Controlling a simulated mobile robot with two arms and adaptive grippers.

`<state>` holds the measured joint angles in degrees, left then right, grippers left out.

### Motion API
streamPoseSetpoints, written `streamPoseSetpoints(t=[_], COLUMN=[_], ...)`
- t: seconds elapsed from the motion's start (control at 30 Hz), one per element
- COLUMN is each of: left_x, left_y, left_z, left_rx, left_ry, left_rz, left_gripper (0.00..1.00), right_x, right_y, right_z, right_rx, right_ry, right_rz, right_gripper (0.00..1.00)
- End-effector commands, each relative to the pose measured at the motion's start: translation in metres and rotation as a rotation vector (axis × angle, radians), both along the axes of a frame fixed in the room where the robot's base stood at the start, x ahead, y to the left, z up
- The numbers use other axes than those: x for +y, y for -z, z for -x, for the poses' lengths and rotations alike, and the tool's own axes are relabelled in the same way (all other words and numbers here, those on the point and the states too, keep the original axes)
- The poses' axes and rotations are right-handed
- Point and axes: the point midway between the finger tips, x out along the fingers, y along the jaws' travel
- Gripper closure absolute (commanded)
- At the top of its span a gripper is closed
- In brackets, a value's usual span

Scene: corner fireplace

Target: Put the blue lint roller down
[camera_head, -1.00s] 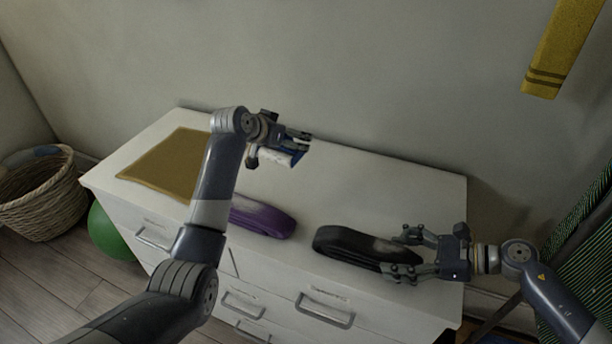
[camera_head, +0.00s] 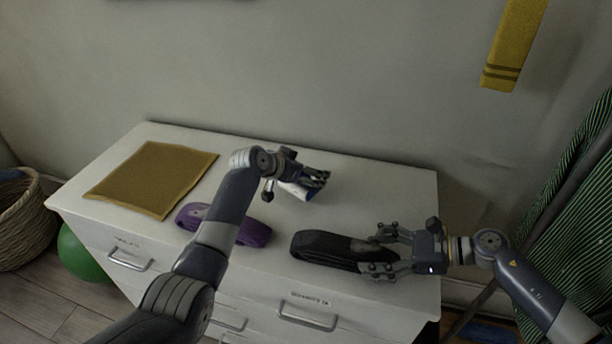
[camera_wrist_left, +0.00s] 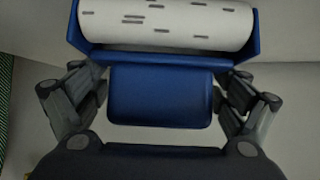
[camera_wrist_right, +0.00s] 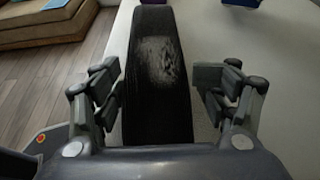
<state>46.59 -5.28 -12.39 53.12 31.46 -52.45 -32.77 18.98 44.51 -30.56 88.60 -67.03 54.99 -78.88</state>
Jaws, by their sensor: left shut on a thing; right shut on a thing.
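The blue lint roller (camera_wrist_left: 160,95) has a blue handle and frame with a white, dash-marked roll. My left gripper (camera_head: 318,179) is shut on its handle, and the roller (camera_head: 297,190) shows beside the fingers, over the back middle of the white dresser top (camera_head: 370,196). In the head view I cannot tell whether the roller touches the surface. My right gripper (camera_head: 385,252) is shut on a coiled black belt-like band (camera_head: 325,249) at the dresser's front right. The band also fills the middle of the right wrist view (camera_wrist_right: 158,80).
A purple coiled band (camera_head: 250,233) lies left of the black one, partly behind my left arm. A tan mat (camera_head: 152,178) covers the dresser's left end. A wicker basket (camera_head: 27,222) and a green ball (camera_head: 80,252) stand at left. The dresser's back right is clear.

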Motion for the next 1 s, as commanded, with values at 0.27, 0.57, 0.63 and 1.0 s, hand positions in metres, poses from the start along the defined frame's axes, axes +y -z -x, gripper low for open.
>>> streamPoseSetpoints(t=[0.27, 0.57, 0.63, 1.0], left_x=[0.0, 0.0, 0.0, 0.0], left_y=[0.019, 0.023, 0.023, 0.02], left_z=[0.0, 0.0, 0.0, 0.0], left_rx=[-0.002, 0.001, 0.001, 0.0], left_ry=[-0.001, 0.0, -0.001, -0.001], left_rz=[0.001, -0.001, 0.0, 0.0], left_gripper=[0.39, 0.0, 0.0, 0.0], right_x=[0.0, 0.0, 0.0, 0.0], right_y=[-0.001, -0.001, -0.001, -0.001], right_z=[-0.001, -0.001, -0.001, 0.0], right_rx=[-0.002, -0.002, -0.002, -0.002], right_ry=[0.001, 0.001, 0.001, 0.001], right_rz=[-0.003, -0.003, -0.003, -0.003], right_gripper=[0.67, 0.67, 0.67, 0.67])
